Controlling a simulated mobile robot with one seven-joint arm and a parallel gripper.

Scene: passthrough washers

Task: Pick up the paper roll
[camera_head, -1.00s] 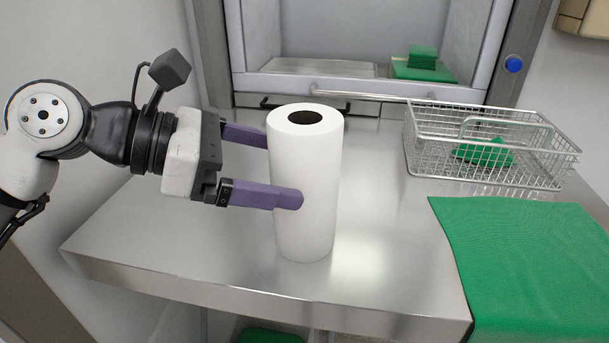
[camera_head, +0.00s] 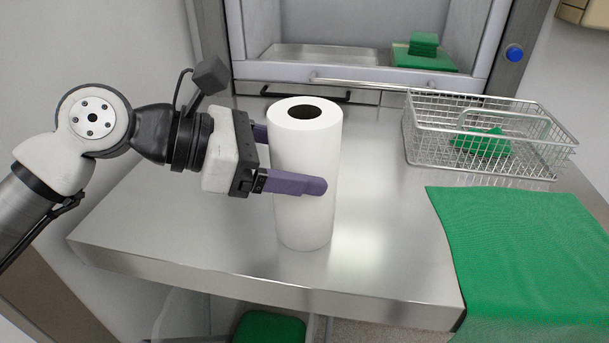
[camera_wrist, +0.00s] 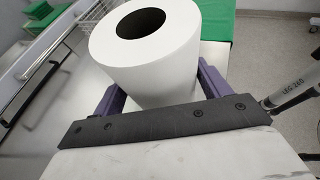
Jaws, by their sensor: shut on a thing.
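The paper roll (camera_head: 305,150) is a white upright cylinder with a dark hole in its top. It is on or just above the steel table (camera_head: 200,240); I cannot tell whether its base touches. My gripper (camera_head: 312,162) comes from the left, with one purple finger in front of the roll and the other behind it. The fingers are shut on the roll at about mid-height. In the wrist view the roll (camera_wrist: 150,60) stands between the two purple fingers (camera_wrist: 158,92). The far finger is mostly hidden by the roll in the head view.
A wire basket (camera_head: 480,165) with green cloth inside stands at the right back. A green cloth (camera_head: 530,250) hangs over the table's right front. Behind is a passthrough opening (camera_head: 340,55) with a tray and green stacked items. The table's left front is clear.

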